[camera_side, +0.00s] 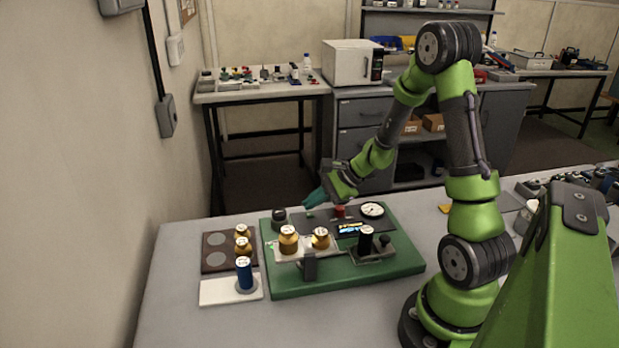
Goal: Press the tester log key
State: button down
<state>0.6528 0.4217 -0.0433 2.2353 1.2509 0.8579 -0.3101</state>
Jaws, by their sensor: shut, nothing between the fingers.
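The tester is a green board (290,287) on the table with a dark panel (375,222) at its back. The panel carries a round white gauge (372,209), a red button (339,211) and a small lit display (349,230). A small green key (310,213) shows at the panel's left; I cannot read any label to tell which is the log key. My gripper (308,203) is shut and empty, its teal fingers pointing down-left just above the green key. I cannot tell whether they touch it.
Brass cylinders (288,239) and (320,238) a second brass cylinder stand on the board's light plate. A black-topped cylinder (365,240) sits in a right-hand fixture. A blue cylinder (244,273) stands on a white pad (217,291); a brown tray (215,264) is behind.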

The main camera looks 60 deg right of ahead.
aim_at(314, 215)
jog(key=shift+f, duration=0.1)
dwell(0.3)
jog(key=shift+f, duration=0.35)
jog(key=shift+f, duration=0.35)
dwell(0.6)
jog(key=shift+r, duration=0.8)
jog(key=shift+r, duration=2.5)
